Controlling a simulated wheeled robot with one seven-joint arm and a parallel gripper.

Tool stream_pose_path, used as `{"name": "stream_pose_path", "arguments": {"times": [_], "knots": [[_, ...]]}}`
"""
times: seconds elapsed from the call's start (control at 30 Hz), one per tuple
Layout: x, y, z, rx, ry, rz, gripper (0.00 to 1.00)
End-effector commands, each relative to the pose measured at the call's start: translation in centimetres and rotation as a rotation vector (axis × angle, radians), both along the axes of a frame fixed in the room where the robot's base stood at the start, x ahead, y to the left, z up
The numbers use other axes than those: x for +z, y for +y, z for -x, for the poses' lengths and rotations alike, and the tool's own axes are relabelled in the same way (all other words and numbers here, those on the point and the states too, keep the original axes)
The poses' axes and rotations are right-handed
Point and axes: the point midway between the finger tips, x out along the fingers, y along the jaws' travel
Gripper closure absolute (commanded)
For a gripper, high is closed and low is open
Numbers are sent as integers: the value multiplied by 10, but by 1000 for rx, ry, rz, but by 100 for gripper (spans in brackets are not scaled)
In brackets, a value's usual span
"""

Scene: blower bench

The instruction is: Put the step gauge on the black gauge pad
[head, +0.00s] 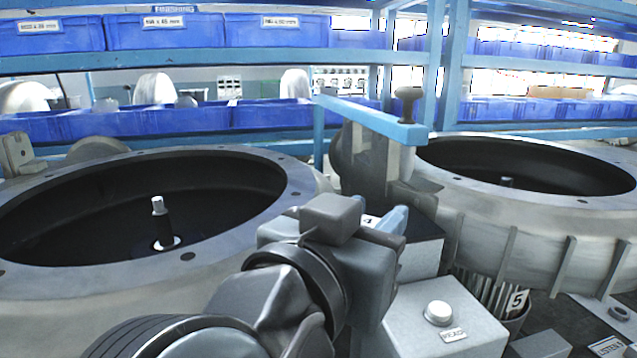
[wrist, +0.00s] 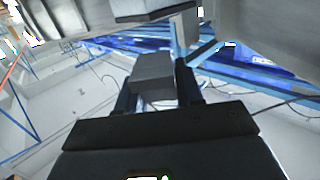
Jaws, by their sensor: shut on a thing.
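In the wrist view my gripper (wrist: 155,88) is shut on a plain grey block, which I take to be the step gauge (wrist: 152,68). A dark-topped grey box (head: 424,250) marked 4 stands just behind and right of my wrist.
A grey box with a white button (head: 438,312) marked READ stands right of my wrist. A holder marked 5 (head: 517,302) is beside it. Large round blower housings stand left (head: 285,205) and right (head: 540,235). Blue bins (head: 165,32) line the shelves behind.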

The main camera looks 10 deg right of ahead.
Motion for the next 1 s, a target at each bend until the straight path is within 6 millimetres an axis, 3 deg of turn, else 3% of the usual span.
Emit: {"name": "stream_pose_path", "arguments": {"times": [0.3,0.57,0.8,1.0], "knots": [[2,-50,-49,-3,1,1,100],[1,-65,-64,-2,1,1,100],[2,-93,-92,-3,2,0,100],[-15,-91,-90,1,1,1,100]]}}
